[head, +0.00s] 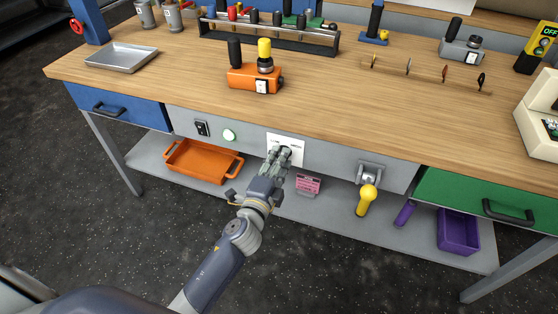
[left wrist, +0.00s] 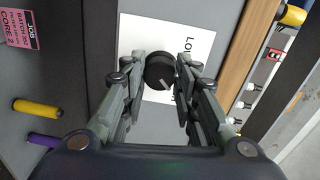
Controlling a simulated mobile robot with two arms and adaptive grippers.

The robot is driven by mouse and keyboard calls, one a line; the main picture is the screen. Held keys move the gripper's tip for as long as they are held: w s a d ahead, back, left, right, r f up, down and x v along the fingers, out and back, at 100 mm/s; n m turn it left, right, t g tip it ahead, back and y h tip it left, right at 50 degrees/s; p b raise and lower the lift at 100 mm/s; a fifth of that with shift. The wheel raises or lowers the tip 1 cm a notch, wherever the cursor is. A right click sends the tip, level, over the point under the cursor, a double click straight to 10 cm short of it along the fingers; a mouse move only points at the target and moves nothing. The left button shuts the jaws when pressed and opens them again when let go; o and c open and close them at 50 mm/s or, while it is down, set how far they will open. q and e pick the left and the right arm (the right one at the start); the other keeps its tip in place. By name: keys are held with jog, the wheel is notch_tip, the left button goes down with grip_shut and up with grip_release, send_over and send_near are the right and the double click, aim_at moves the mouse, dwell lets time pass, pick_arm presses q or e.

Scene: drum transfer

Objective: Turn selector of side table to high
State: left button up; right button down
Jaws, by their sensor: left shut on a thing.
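The selector is a round black knob (left wrist: 160,70) on a white label plate (left wrist: 194,42) in the left wrist view. "LO…" can be read on the plate; the rest of its text is cut off by my fingers. A short pale mark shows on the knob's lower part. My left gripper (head: 281,152) reaches the plate (head: 299,150) on the side table's grey front panel in the head view. Its fingers close on the knob from both sides and hide it from the head camera. My right gripper is not in view.
A yellow-handled lever (head: 367,197) hangs to the right. An orange tray (head: 203,161), pink card (head: 308,184) and purple bin (head: 459,232) are on the lower shelf.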

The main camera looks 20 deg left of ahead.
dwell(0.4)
pick_arm(q)
jog(key=o, duration=1.1)
jog(key=shift+c, duration=0.2)
jog(key=s, duration=1.2)
jog(key=shift+a+r, duration=0.2)
jog(key=shift+f, duration=0.1)
